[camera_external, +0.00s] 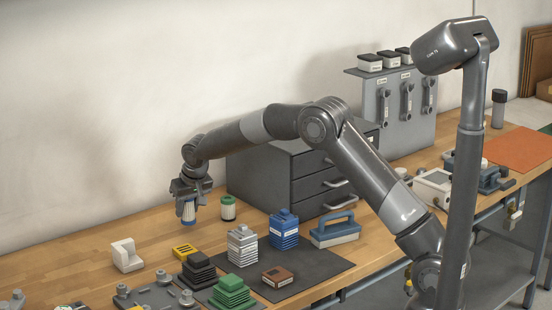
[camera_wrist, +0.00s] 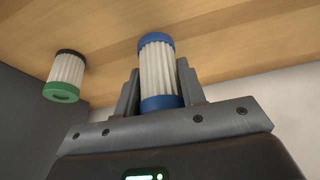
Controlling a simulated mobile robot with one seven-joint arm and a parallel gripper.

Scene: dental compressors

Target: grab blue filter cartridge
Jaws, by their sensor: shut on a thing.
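The blue filter cartridge (camera_wrist: 158,75) is a white pleated cylinder with blue end caps. In the wrist view it sits between the two fingers of my gripper (camera_wrist: 159,92), which are shut on it. In the external view my gripper (camera_external: 189,203) points down and holds the blue filter cartridge (camera_external: 189,212) upright above the left part of the workbench. The fingers partly hide its sides. Whether its lower end touches the bench cannot be told.
A green filter cartridge (camera_external: 228,208) stands just right of my gripper. A grey drawer cabinet (camera_external: 263,179) stands behind and right. A white block (camera_external: 127,255), a yellow part (camera_external: 185,250) and several stacked blocks stand in front. Bare bench lies left.

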